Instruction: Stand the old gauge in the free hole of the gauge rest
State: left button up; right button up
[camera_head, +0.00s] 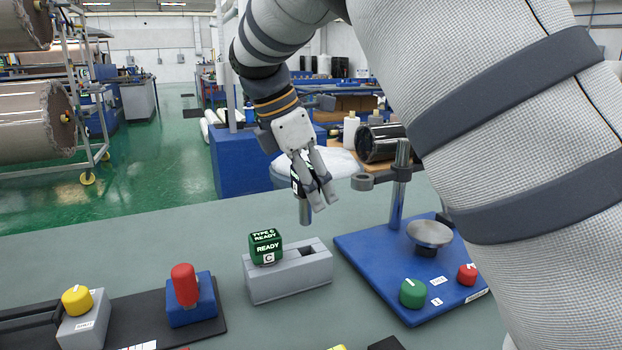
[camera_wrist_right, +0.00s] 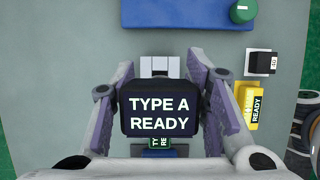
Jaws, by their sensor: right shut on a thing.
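My right gripper (camera_head: 318,195) is shut on a dark gauge (camera_wrist_right: 160,116) whose top reads TYPE A READY. In the head view its metal pin (camera_head: 305,213) points down, roughly upright, in the air above and behind the gauge rest (camera_head: 290,282). This grey block holds a green TYPE C READY gauge (camera_head: 265,247) in its left part. The free hole (camera_head: 307,252) is in the right part of its top. In the right wrist view, part of the gauge rest (camera_wrist_right: 160,65) shows beyond the held gauge, which hides much of it. My left gripper is not in view.
A blue stand (camera_head: 365,265) with a metal post, round dish and knobs is right of the rest. A red-knobbed block (camera_head: 192,305) and a yellow-knobbed box (camera_head: 85,318) are at left. A yellow READY piece (camera_wrist_right: 247,104) and a black block (camera_wrist_right: 261,63) lie nearby.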

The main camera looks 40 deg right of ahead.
aim_at(295, 194)
jog(key=shift+d, duration=0.15)
jog(key=shift+f, duration=2.5)
jog(key=shift+f, duration=2.05)
jog(key=o, duration=1.5)
jog(key=shift+f, duration=0.1)
jog(key=v, duration=1.2)
